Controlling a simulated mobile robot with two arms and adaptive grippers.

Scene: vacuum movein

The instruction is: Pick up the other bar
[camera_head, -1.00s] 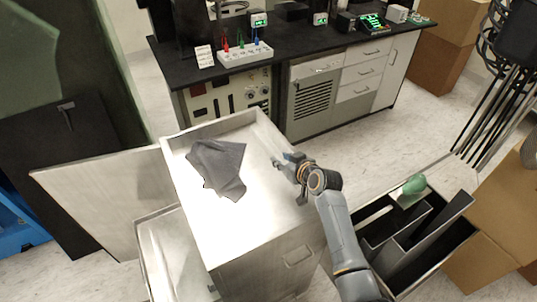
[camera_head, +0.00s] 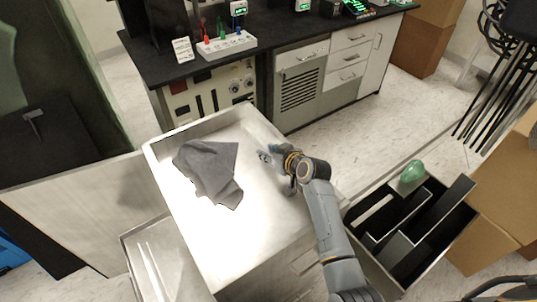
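No bar shows clearly enough for me to name with certainty. Thin, pale, straight strips (camera_head: 150,268) show in the open metal tray or drawer (camera_head: 128,245) at the lower left; I cannot tell whether they are loose bars or part of it. My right gripper (camera_head: 266,157) is over the light metal cart top (camera_head: 255,215), to the right of a crumpled dark grey cloth (camera_head: 210,168) and apart from it. Its fingers are small and blurred, so I cannot tell whether they are open. I see nothing held in it. My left gripper is not in view.
An open drawer (camera_head: 398,284) at the right has dark dividers and a green rounded object (camera_head: 412,171) at its back edge. A black-topped lab bench (camera_head: 275,42) stands behind. Cardboard boxes (camera_head: 500,200) stand at the far right. Floor between cart and bench is clear.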

